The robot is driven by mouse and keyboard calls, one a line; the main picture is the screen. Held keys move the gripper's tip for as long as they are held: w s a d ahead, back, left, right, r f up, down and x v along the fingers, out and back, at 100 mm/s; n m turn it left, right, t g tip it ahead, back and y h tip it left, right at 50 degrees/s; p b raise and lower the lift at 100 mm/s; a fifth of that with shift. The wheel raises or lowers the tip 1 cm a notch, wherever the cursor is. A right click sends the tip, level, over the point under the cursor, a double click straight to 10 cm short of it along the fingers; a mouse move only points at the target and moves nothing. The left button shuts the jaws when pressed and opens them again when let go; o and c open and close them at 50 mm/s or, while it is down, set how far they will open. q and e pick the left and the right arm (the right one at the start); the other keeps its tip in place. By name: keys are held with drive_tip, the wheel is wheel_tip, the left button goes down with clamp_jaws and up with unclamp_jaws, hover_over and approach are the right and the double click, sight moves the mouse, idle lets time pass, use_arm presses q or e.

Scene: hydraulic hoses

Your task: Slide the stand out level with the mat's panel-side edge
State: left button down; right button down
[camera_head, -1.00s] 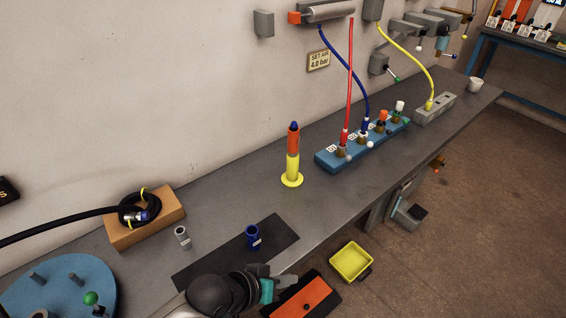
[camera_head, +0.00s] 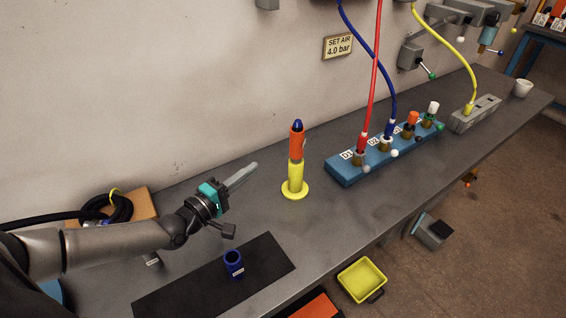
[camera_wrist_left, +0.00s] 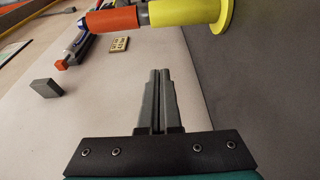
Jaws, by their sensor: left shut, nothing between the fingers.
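The stand (camera_head: 295,182) is a yellow upright with a round base, holding an orange tool with a dark blue tip (camera_head: 297,140). It stands upright on the bench, toward the wall from the black mat (camera_head: 190,290) and somewhat right of it. The mat lies flat near the bench's front, with a blue cup (camera_head: 234,264) on it. My left gripper (camera_head: 242,177) is shut and empty, left of the stand and apart from it. In the left wrist view the shut fingers (camera_wrist_left: 160,82) show below the yellow stand (camera_wrist_left: 190,12). My right gripper is not in view.
A blue panel (camera_head: 350,172) with hose couplings stands right of the stand. A coiled black hose (camera_head: 105,210) on a wooden block (camera_head: 142,203) is at the left. A yellow bin (camera_head: 362,280) is below the bench's front. Bench between stand and mat is clear.

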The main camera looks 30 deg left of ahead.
sight(294, 168)
use_arm(q)
drive_tip(key=b+x, duration=0.2)
drive_tip(key=x, duration=0.8)
drive_tip(key=shift+s+d+p, duration=0.55)
drive_tip(key=shift+d+p, duration=0.05)
drive_tip(key=shift+d, duration=0.2)
drive_tip(key=shift+s+d+p, duration=0.6)
drive_tip(key=shift+d, duration=0.25)
drive_tip(key=s+d+p, duration=0.1)
drive_tip(key=d+p, duration=0.1)
drive_tip(key=d, duration=0.1)
drive_tip(key=shift+s+r, duration=0.15)
drive_tip(key=shift+s, duration=0.25)
drive_tip(key=shift+s+d+p, duration=0.15)
drive_tip(key=shift+p, duration=0.2)
